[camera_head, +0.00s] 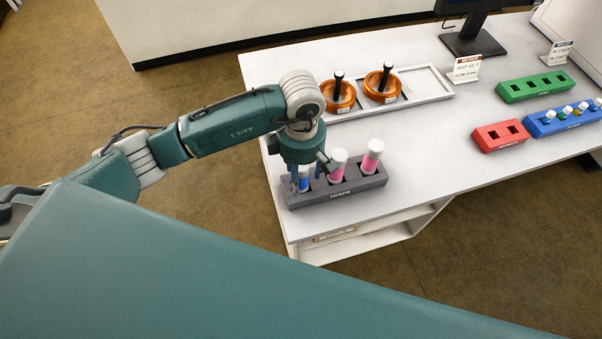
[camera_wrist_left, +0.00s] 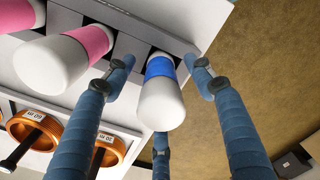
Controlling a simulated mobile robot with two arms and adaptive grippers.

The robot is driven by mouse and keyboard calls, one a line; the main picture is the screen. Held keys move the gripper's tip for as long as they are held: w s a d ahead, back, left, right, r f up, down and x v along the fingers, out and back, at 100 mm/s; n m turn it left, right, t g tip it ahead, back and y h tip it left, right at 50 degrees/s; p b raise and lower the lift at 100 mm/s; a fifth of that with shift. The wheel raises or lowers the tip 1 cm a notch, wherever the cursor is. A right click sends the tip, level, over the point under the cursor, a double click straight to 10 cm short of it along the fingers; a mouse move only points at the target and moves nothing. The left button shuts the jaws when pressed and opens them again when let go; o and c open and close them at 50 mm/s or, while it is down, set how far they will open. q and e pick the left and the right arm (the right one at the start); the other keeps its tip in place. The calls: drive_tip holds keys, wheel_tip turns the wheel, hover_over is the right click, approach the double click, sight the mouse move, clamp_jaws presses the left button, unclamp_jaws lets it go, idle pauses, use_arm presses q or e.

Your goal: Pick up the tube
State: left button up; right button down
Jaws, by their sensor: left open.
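A blue tube with a white cap (camera_wrist_left: 162,103) stands in the grey rack (camera_head: 341,190) on the white table. In the left wrist view it lies between the spread fingers of my left gripper (camera_wrist_left: 160,85), with gaps showing on both sides. In the head view my left gripper (camera_head: 308,178) is above the rack's left end and partly hides the blue tube (camera_head: 304,178). Two pink tubes with white caps stand to its right in the same rack: one beside it (camera_head: 337,167) and one farther right (camera_head: 371,158). My right gripper is not in view.
Two orange round holders with black handles (camera_head: 338,98) sit in a white tray (camera_head: 432,84) behind the rack. A red rack (camera_head: 500,135), a blue rack (camera_head: 565,120) and a green rack (camera_head: 535,86) stand at the right. The table between them (camera_head: 430,135) is clear.

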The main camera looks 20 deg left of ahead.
use_arm(q)
drive_tip(key=shift+s+f, duration=0.1)
drive_tip(key=shift+f, duration=1.05)
drive_tip(key=c, duration=0.3)
clamp_jaws()
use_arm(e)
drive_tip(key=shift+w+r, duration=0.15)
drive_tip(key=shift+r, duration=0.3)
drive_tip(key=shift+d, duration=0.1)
